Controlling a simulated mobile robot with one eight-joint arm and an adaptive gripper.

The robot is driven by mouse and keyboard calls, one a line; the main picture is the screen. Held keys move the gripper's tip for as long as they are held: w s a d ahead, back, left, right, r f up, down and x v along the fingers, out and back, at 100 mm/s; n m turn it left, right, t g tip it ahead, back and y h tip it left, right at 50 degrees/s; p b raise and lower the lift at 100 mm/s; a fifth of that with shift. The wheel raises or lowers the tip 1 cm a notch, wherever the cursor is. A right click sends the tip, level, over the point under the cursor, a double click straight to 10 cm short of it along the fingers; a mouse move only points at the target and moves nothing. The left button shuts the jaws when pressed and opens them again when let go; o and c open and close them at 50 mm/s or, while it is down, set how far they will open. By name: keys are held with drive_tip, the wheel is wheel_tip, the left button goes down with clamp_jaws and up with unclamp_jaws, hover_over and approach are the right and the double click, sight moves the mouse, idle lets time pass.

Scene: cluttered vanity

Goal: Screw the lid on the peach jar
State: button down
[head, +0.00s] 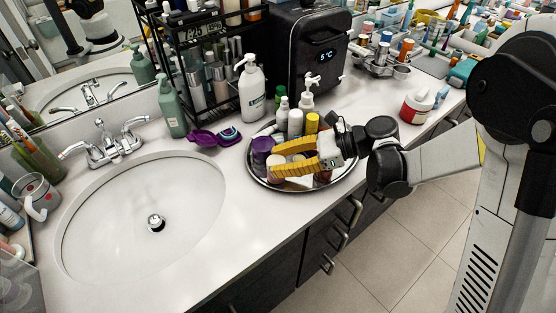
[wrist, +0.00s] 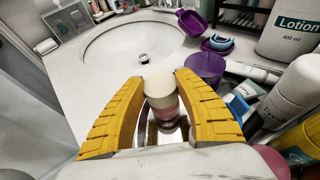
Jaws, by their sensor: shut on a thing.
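My gripper (wrist: 161,84) reaches low over a round metal tray (head: 255,180), its yellow fingers on either side of a cream lid (wrist: 160,92). The fingers are shut on this lid. A pinkish, peach-toned jar (wrist: 168,113) shows directly below it in the wrist view, upright over the tray. The lid looks level and in line with the jar. I cannot tell whether it is seated or turned tight. In the head view the cream lid (head: 274,162) shows at the fingertips, and the fingers hide much of the jar.
A purple container (head: 262,146) stands close beside the fingers on the tray. Several bottles crowd the tray's far side. A white lotion bottle (head: 251,90) stands behind.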

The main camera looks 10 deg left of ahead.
drive_tip(key=shift+f+b, duration=0.6)
drive_tip(key=shift+b, duration=0.05)
idle(1.4)
drive_tip(key=c, duration=1.6)
unclamp_jaws()
drive_tip(key=shift+c, duration=0.2)
clamp_jaws()
drive_tip(key=shift+f, duration=0.1)
drive_tip(key=m+t, duration=0.2)
drive_tip(key=t, duration=0.1)
drive_tip(key=shift+s+m, duration=0.2)
drive_tip(key=shift+m, duration=0.2)
drive_tip(key=shift+w+m+t, duration=0.1)
drive_tip(key=shift+m+t, duration=0.8)
drive_tip(key=shift+t, duration=0.3)
drive_tip(key=o, duration=1.3)
unclamp_jaws()
